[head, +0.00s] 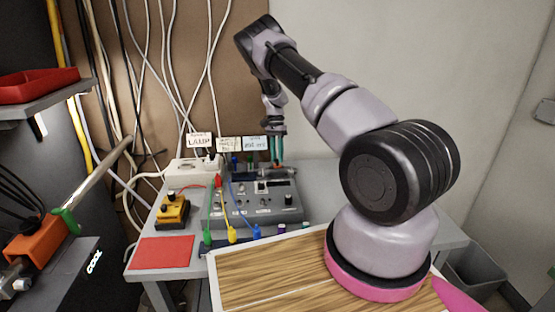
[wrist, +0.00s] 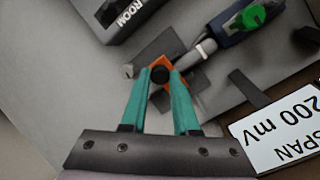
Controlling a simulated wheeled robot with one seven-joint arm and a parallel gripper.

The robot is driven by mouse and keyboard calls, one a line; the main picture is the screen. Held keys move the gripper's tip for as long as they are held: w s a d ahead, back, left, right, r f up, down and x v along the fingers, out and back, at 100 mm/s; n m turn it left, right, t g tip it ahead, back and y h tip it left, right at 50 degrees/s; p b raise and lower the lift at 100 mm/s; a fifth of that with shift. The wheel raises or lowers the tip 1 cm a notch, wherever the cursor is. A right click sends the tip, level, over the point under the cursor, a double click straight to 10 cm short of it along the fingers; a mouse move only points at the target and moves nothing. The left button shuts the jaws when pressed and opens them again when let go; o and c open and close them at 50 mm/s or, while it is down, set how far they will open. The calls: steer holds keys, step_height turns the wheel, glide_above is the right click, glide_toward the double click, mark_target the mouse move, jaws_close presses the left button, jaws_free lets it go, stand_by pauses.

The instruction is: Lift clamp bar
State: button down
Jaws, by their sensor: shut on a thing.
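The clamp bar appears to be the small orange piece (wrist: 158,64) with a dark round end, between my teal fingertips in the wrist view. My gripper (wrist: 160,78) is shut on it. In the head view my gripper (head: 277,160) points down at the back of the grey instrument box (head: 240,205), and a bit of orange shows at the fingertips. I cannot tell whether the bar touches the box. A metal rod with a dark body and green knob (wrist: 252,16) lies just beside the orange piece.
A sign reading "SPAN 200 mV" (wrist: 285,130) stands close by my gripper. Coloured leads, a yellow box (head: 172,210) and a red mat (head: 162,252) are to the left on the grey bench. White cables hang behind. A wooden board (head: 270,285) is in front.

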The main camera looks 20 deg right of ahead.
steer(key=shift+w+a+r+g, duration=0.1)
steer(key=shift+w+a+g, duration=0.1)
steer(key=shift+g, duration=0.2)
steer(key=shift+d, duration=0.1)
steer(key=c, duration=0.7)
jaws_free()
steer(key=shift+o, duration=0.2)
step_height(320, 180, up, 10)
